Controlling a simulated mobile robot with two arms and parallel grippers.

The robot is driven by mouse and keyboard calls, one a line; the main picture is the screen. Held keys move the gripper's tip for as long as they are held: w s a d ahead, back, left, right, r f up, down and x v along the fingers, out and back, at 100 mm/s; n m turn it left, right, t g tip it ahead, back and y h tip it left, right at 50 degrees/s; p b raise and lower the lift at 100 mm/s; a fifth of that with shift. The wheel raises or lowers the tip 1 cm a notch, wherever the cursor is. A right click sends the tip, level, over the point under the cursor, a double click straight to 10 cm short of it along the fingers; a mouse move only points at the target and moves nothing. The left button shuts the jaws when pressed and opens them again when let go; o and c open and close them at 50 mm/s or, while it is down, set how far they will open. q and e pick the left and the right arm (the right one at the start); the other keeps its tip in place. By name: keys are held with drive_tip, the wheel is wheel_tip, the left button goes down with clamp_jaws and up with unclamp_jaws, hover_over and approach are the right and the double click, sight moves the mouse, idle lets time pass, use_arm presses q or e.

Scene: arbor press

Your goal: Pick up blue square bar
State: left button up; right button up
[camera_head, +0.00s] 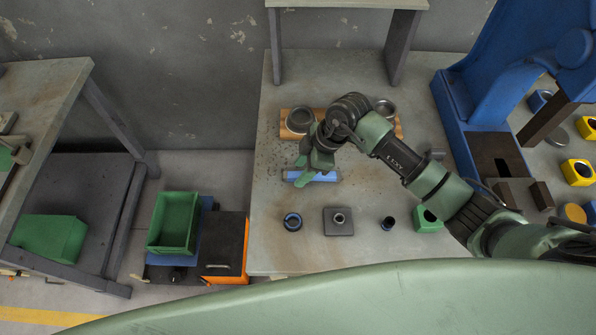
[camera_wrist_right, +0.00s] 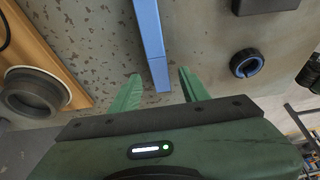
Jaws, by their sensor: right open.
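The blue square bar (camera_head: 326,176) lies on the grey workbench in the head view, partly hidden by my right gripper. In the right wrist view the bar (camera_wrist_right: 149,40) runs from the top edge down to an end between the two green fingers. My right gripper (camera_head: 309,174) is over the left part of the bar in the head view. Its fingers (camera_wrist_right: 160,75) are spread, one on either side of the bar's end, with visible gaps. I cannot tell how high they are above the bench. My left gripper is not in view.
A wooden board (camera_head: 399,131) with round metal cups lies behind the bar. In front stand a dark ring (camera_head: 292,222), a grey square block (camera_head: 338,229) and a small dark cylinder (camera_head: 388,223). A blue press (camera_head: 480,85) stands at right. A green bin (camera_head: 174,222) is at left, off the bench.

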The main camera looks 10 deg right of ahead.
drive_tip(key=shift+a+f, duration=0.3)
drive_tip(key=shift+f, duration=0.25)
drive_tip(key=c, duration=1)
drive_tip(key=shift+r, duration=0.15)
idle(0.3)
